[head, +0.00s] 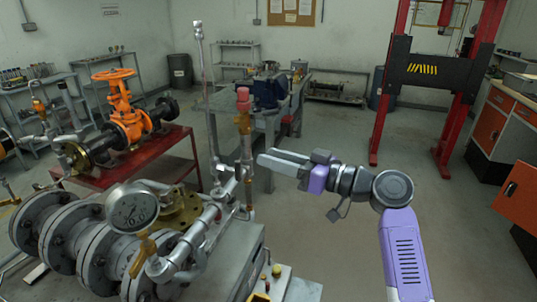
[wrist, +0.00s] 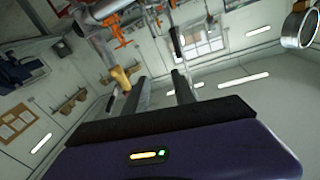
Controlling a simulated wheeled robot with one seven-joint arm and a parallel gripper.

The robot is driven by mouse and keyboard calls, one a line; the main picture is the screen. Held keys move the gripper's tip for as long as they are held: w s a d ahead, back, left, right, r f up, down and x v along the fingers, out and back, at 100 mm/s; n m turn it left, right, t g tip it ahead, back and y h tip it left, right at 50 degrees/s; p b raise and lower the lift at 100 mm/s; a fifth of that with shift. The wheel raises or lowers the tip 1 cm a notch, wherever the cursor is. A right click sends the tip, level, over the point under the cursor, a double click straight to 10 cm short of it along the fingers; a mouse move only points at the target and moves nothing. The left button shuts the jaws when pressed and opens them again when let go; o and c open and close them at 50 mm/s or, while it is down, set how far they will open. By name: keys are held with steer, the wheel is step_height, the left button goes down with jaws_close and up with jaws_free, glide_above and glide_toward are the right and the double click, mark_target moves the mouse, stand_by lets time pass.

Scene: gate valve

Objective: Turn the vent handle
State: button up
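My gripper (head: 262,159) reaches left from my arm toward the upright pipe with a brass fitting (head: 243,124) and a pinkish-red cap (head: 242,93). In the head view its fingertips appear just right of this pipe. In the wrist view the two fingers (wrist: 160,84) stand apart with nothing between them. A brass-coloured piece (wrist: 120,77) shows just left of the fingers there, and orange parts (wrist: 116,28) show above. A yellow lever (head: 142,256) sits below the pressure gauge (head: 132,209). I cannot tell which part is the vent handle.
Grey flanged piping (head: 82,232) fills the lower left. An orange gate valve (head: 126,112) stands on a red table (head: 182,144) behind it. A tall thin post (head: 203,70) rises left of the brass fitting. The floor right of my gripper is clear.

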mark_target(239, 180)
steer(key=shift+s+a+f+n+g+y+p, duration=0.15)
steer(key=shift+a+f+n+g+p, duration=0.25)
steer(key=shift+a, duration=0.95)
steer(key=shift+w+a+f+n+g+y+p, duration=0.15)
steer(key=shift+a+n+g+p, duration=0.35)
steer(key=shift+a, duration=0.9)
steer(key=shift+s+a+f+n+g+y+p, duration=0.1)
steer(key=shift+a+f+n+g+y+p, duration=0.3)
steer(key=shift+a, duration=0.95)
steer(key=shift+r, duration=0.1)
jaws_close()
